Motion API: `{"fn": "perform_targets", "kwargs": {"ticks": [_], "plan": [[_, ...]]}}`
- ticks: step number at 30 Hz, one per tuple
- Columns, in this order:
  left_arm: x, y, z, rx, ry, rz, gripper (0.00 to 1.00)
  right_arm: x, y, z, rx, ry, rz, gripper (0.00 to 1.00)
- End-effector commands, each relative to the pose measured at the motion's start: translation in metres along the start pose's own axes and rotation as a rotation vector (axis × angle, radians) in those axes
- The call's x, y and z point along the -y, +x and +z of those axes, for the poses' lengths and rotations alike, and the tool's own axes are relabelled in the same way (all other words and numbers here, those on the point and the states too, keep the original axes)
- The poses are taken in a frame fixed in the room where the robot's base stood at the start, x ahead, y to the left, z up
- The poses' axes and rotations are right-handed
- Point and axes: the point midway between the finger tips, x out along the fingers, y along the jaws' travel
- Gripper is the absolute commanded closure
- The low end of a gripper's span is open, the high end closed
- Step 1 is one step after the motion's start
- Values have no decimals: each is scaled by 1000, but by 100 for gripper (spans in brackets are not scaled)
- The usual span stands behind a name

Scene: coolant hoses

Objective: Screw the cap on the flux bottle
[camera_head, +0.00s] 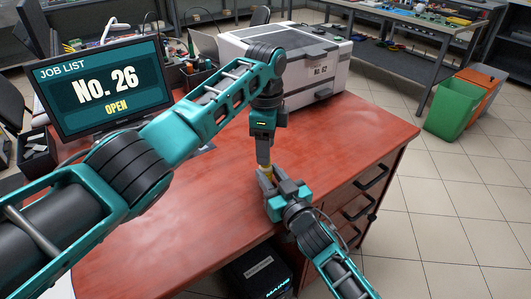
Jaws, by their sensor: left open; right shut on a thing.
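A small yellow patch (267,177), seemingly part of the flux bottle, shows between my two grippers over the red table. My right gripper (268,181) comes in from the lower right and is shut around it, hiding most of it. My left gripper (264,165) points straight down from above, directly over the same spot. It is open, with its fingertips at or just above the top of the bottle. The cap cannot be told apart at this size, and I cannot tell whether it sits on the bottle.
The red table (215,215) is clear around the grippers. A monitor (105,85) reading "JOB LIST No. 26 OPEN" stands at left. A white printer-like machine (310,62) stands at the back. Green (450,112) and orange (482,88) bins stand on the floor at right.

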Motion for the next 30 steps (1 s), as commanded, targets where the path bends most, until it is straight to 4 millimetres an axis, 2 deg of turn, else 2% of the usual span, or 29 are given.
{"fn": "perform_targets", "kwargs": {"ticks": [1,6,12,17,25,26,30], "plan": [[1,-14,0,-1,0,-5,46,0,0,0,1,0,0,100],[1,-50,0,-1,0,-4,46,0,0,0,1,0,0,100],[0,-80,0,-1,0,-2,46,0,0,0,1,0,0,100],[0,-90,0,-1,0,0,46,0,0,0,1,0,0,100],[0,-90,0,-1,0,1,46,0,0,0,1,0,0,100],[0,-90,0,-1,0,1,46,0,0,0,1,0,0,64],[0,-90,0,-1,0,0,46,0,0,0,1,0,0,51]]}}
